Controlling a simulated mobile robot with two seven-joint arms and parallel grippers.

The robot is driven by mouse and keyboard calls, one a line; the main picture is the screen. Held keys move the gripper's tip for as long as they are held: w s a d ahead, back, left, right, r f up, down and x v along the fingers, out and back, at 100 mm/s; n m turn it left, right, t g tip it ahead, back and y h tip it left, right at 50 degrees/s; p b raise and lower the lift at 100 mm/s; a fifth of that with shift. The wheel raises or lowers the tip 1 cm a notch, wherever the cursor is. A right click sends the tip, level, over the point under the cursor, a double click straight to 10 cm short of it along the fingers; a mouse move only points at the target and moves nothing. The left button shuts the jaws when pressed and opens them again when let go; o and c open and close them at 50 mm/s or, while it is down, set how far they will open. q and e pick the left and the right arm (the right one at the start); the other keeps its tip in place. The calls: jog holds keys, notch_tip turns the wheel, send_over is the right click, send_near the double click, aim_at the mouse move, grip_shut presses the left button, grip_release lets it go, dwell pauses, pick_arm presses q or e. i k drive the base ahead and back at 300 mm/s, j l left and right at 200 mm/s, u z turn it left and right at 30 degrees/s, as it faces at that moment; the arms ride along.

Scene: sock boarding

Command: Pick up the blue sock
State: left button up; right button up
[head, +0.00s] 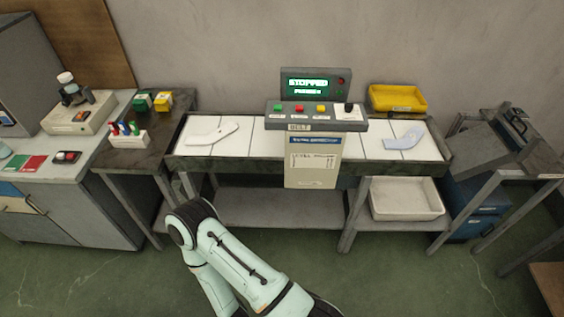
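A pale blue sock (405,138) lies flat on the white top of the long bench (360,142), at its right end, to the right of the control panel. Neither of my grippers is in view. Only a pale green link of one of my arms shows at the bottom, well in front of the bench and apart from the sock.
A white sock-shaped piece (212,134) lies on the bench's left end. A control panel (317,117) with buttons stands mid-bench. A yellow tray (397,99) is behind the blue sock. A white bin (405,214) sits on the lower shelf. Green floor in front is open.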

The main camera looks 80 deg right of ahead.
aim_at(411, 139)
jog(key=z, duration=2.35)
